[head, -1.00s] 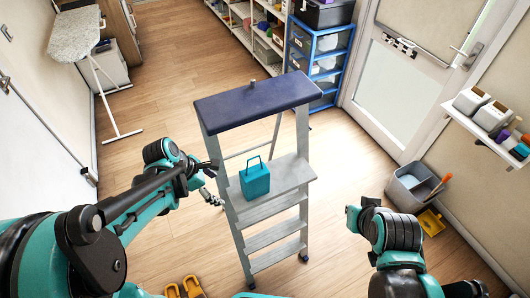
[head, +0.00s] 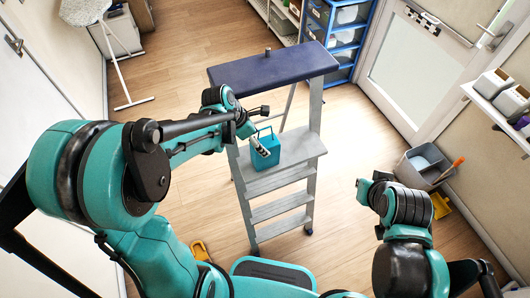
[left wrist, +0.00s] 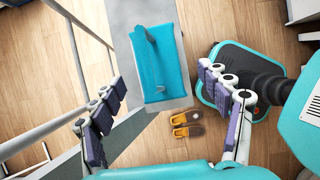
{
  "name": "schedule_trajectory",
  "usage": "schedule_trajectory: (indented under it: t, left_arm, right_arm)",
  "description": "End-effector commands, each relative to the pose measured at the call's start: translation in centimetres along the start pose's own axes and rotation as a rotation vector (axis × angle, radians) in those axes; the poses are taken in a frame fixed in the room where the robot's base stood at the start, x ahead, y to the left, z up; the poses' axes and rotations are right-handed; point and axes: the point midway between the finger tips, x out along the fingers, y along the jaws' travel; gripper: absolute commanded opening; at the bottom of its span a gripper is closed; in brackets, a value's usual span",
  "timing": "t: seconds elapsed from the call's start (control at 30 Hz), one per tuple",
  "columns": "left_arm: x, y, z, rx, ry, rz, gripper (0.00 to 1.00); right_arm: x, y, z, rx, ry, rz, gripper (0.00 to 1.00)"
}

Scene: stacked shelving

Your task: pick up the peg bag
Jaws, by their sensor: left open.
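The peg bag is a teal, box-like bag (head: 267,156) with a thin upright handle. It stands on a wide grey step (head: 303,145) of the stepladder. In the left wrist view the bag (left wrist: 168,72) lies ahead of the fingers, its handle on its top. My left gripper (head: 258,146) is beside the bag's left side in the head view, partly overlapping it. In the left wrist view the left gripper (left wrist: 170,112) has its fingers wide apart with nothing between the tips.
The ladder's dark blue top (head: 275,70) is above and behind the bag. Orange slippers (left wrist: 187,124) lie on the floor near my base. A grey bin (head: 420,163) stands at right, a blue drawer rack (head: 340,40) behind.

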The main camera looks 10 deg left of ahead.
Motion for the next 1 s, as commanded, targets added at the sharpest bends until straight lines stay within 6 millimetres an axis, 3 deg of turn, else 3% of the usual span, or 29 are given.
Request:
schedule_trajectory:
  t: [0.07,0.2,0.47,0.73,1.0]
  left_arm:
    - [0.9,0.0,1.2,0.005,0.000,-0.001,0.76]
    - [3.1,0.0,0.9,0.002,-0.001,0.001,0.76]
    - [3.4,0.0,0.9,0.001,0.000,0.001,0.76]
    - [3.4,0.0,0.9,0.001,0.000,0.001,0.05]
    - [3.3,0.0,0.9,0.001,0.001,0.000,0.02]
  right_arm:
    - [0.2,0.0,0.1,0.000,0.000,0.000,0.00]
    - [0.8,0.0,0.6,0.000,0.000,0.000,0.00]
    - [0.7,0.0,0.5,0.000,0.000,0.000,0.00]
    - [0.7,0.0,0.5,0.000,0.000,0.000,0.00]
    - [0.7,0.0,0.5,0.000,0.000,0.000,0.00]
